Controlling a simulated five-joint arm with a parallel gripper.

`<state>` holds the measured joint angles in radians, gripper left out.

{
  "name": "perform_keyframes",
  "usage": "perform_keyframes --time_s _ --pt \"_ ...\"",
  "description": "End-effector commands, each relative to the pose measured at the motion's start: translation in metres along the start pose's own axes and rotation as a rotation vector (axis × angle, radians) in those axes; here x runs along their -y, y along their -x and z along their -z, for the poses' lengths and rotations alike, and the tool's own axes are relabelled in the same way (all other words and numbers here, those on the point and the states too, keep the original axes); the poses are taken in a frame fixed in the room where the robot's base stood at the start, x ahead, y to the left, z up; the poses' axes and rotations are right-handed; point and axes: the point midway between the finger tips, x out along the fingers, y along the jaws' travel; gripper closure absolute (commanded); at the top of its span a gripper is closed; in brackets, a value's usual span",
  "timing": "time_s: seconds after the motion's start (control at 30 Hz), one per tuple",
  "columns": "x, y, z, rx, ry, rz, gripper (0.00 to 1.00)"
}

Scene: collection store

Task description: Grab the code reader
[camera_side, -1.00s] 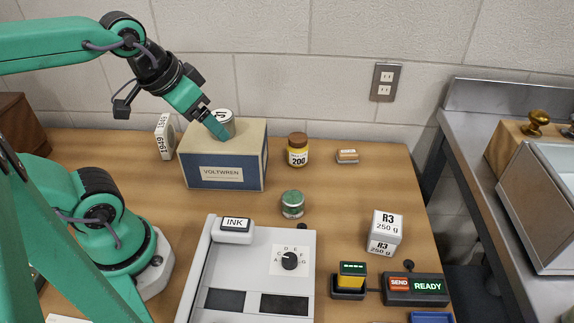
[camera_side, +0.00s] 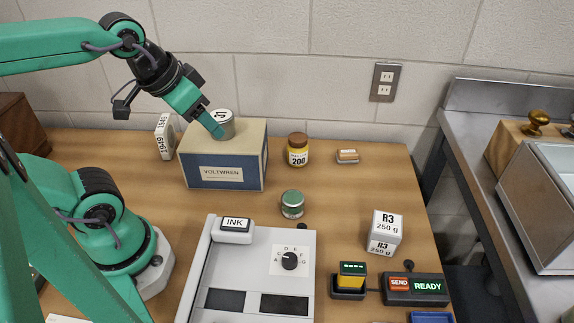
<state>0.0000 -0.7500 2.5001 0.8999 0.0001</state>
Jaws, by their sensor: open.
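A small yellow and black device with a green-lit top (camera_side: 352,274), which looks like the code reader, sits upright in a black cradle (camera_side: 348,293) at the lower right of the bench. My gripper (camera_side: 216,131) is far from it, up at the back left. It is open, with its fingers pointing down and right beside a metal tin (camera_side: 224,122) on the VOLTWREN box (camera_side: 238,178). The fingers overlap the tin's left side in the picture; whether they touch it I cannot tell. Nothing shows between them.
A READY box (camera_side: 415,289) stands right of the cradle and an R3 carton (camera_side: 385,233) behind it. A grey console (camera_side: 250,268) lies to the left. A green-lidded jar (camera_side: 292,204) and a yellow jar (camera_side: 298,150) stand farther back. Bare bench lies between jar and carton.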

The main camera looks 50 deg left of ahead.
Motion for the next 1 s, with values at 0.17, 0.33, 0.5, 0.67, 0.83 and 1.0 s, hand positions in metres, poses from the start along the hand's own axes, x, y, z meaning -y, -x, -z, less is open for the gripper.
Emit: perform_keyframes --time_s 0.17,0.33,0.5,0.67,0.83,1.0 --pt "0.0 0.0 0.0 0.0 0.0 0.0 0.49" --pt "-0.002 -0.001 0.002 0.006 -0.008 -0.005 0.49" --pt "-0.012 -0.005 0.011 0.032 -0.044 -0.023 0.49" --pt "-0.031 -0.013 0.026 0.076 -0.106 -0.053 0.49" --pt "-0.059 -0.027 0.043 0.132 -0.19 -0.087 0.49" --pt "-0.092 -0.043 0.056 0.188 -0.276 -0.117 0.49"
